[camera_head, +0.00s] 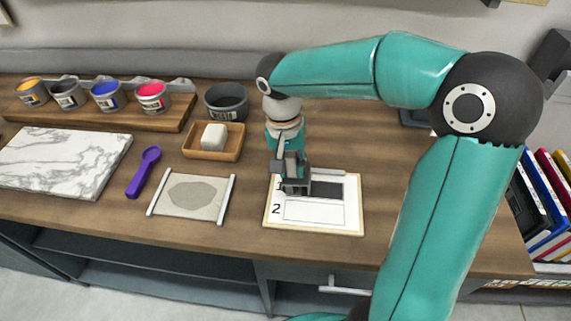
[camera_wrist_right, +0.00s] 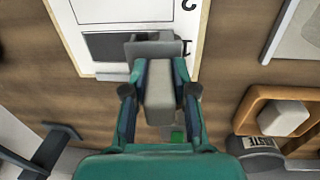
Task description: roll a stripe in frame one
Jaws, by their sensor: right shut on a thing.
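The white board (camera_head: 350,229) lies on the wooden bench, with printed frames marked 1 and 2. Frame one, the upper, holds a dark grey stripe (camera_head: 326,189) over its middle and right part; frame two is blank. My right gripper (camera_head: 289,166) points down and is shut on the handle of a grey roller (camera_head: 297,187). The roller is over the left part of frame one, partly covering the number 1. In the wrist view the handle (camera_wrist_right: 158,100) sits between both fingers and the stripe (camera_wrist_right: 105,47) lies beside the roller. Whether the roller touches the board is unclear. My left gripper is not in view.
Left of the board lies an inking slab (camera_head: 214,204) with a grey patch and side rails. Beyond are a purple scoop (camera_head: 142,172), a wooden dish (camera_head: 235,153) with a white block, a dark can (camera_head: 226,103), a marble slab (camera_head: 65,160) and several ink tins. Books (camera_head: 545,205) stand right.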

